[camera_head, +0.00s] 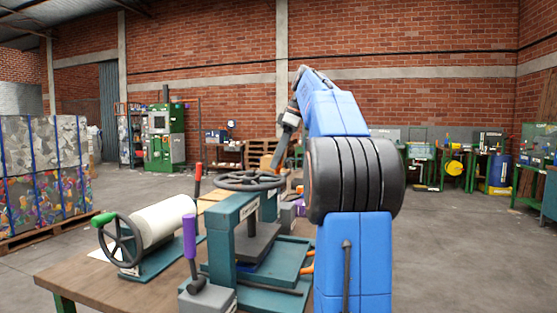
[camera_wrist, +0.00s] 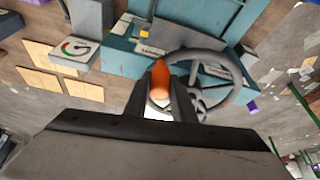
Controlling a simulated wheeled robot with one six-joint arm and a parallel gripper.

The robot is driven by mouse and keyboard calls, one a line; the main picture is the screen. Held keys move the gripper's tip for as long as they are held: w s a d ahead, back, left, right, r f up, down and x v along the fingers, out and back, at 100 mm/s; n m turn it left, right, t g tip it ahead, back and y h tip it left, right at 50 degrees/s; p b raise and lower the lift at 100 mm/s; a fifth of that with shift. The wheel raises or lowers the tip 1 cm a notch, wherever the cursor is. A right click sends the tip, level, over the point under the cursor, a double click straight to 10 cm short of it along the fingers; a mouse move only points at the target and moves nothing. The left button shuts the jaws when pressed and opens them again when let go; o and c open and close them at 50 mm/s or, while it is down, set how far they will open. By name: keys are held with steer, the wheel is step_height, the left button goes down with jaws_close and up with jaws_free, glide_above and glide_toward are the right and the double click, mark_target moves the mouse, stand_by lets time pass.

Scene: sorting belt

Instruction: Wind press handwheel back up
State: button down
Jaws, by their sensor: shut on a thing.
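The teal press (camera_head: 222,235) stands on the workbench, with a dark spoked handwheel (camera_head: 250,181) lying flat on top. In the wrist view the wheel's grey rim (camera_wrist: 238,92) and spokes show to the right of my fingers. Its orange handle (camera_wrist: 161,76) stands up from the rim on the left. My gripper (camera_wrist: 163,88) is shut on this handle, one dark finger on each side. In the head view my gripper (camera_head: 276,166) reaches down at the wheel's far right edge. The grip itself is too small to tell there.
A white roll (camera_head: 166,220) with its own green-handled crank wheel (camera_head: 121,240) stands left of the press. A purple-handled lever (camera_head: 190,238) stands in front, and a red-handled lever (camera_head: 198,178) behind. Light wooden pieces (camera_wrist: 83,90) lie on the bench (camera_head: 95,277).

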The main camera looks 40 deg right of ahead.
stand_by(0.4)
steer(key=c, duration=1.5)
jaws_free()
steer(key=shift+v, duration=3.75)
steer(key=shift+s, duration=0.1)
